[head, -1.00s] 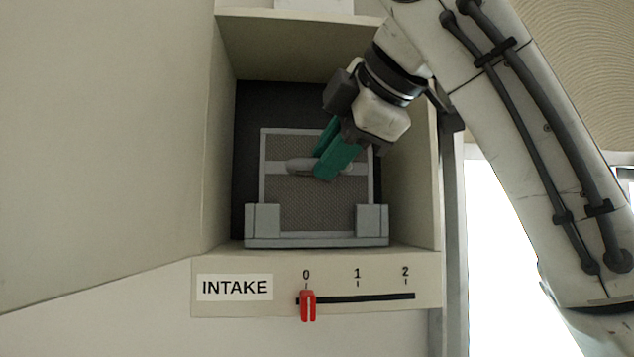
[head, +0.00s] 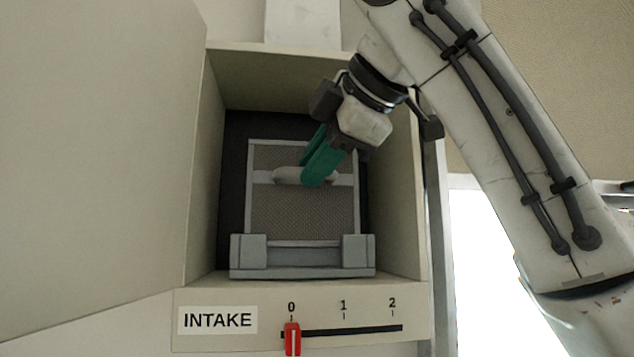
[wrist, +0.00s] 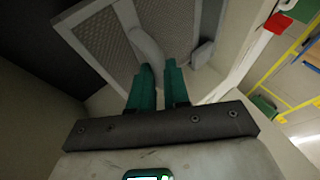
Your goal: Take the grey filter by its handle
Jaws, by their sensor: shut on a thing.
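The grey filter (head: 300,215) is a mesh panel in a light grey frame, upright inside the intake box. Its pale handle (head: 287,175) is a horizontal grip across the upper front. My gripper (head: 318,172) is shut on the handle, its green fingers reaching down from the upper right. In the wrist view the handle (wrist: 146,45) runs to the green fingertips (wrist: 158,72). The fingers hide part of the handle. The filter's lower edge shows just above the bar of a grey bracket (head: 300,270), between its two corner blocks.
Beige walls of the intake box (head: 395,200) enclose the filter left, right, above and below. A red slider (head: 292,338) stands at 0 below, beside the INTAKE label (head: 217,320). A large beige panel (head: 90,150) is at the left.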

